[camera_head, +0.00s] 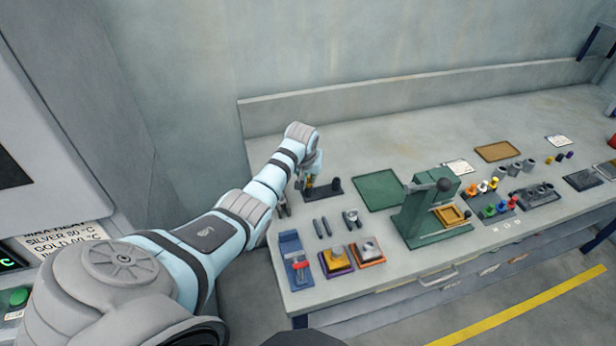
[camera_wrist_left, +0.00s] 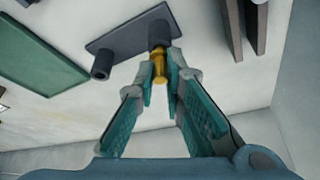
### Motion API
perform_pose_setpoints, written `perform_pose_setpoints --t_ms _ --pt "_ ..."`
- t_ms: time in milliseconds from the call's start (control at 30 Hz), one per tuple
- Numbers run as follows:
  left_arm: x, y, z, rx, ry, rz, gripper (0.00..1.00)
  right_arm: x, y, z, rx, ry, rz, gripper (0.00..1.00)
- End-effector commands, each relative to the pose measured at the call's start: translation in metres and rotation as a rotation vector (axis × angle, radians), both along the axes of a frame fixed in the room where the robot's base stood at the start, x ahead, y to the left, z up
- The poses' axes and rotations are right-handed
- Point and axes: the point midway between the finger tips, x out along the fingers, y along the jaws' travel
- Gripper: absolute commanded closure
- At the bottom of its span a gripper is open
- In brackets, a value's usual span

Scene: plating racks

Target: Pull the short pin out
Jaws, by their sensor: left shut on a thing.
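In the left wrist view, my left gripper (camera_wrist_left: 160,66) is shut on a brass-coloured pin (camera_wrist_left: 158,72). The pin lines up with one end of a dark base plate (camera_wrist_left: 125,38); I cannot tell how deep it sits there. A dark round post (camera_wrist_left: 102,66) stands on the other end of the plate. In the head view the base plate (camera_head: 324,192) lies near the back left of the bench, with the dark post (camera_head: 336,184) at its right. My right gripper is out of view.
The bench behind the mat is clear.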

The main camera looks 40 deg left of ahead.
Motion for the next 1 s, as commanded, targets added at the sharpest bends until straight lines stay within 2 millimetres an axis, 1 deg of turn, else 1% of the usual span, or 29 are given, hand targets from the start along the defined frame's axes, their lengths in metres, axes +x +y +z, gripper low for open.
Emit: perform_pose_setpoints --t_ms 33,300,633,767,1000 --pt "0.001 0.001 0.005 0.002 -0.006 0.0 1.0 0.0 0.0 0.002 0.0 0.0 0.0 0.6" --pt "0.001 0.001 0.019 0.002 -0.004 0.0 1.0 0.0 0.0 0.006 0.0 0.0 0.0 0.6" --pt "0.0 0.0 0.035 0.001 -0.003 0.0 1.0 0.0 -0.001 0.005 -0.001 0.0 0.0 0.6" --pt "0.0 0.0 0.038 0.001 -0.002 -0.001 1.0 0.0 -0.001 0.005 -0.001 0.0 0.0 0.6" --pt "0.0 0.0 0.039 0.001 -0.002 -0.001 1.0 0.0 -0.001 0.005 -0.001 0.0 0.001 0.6"
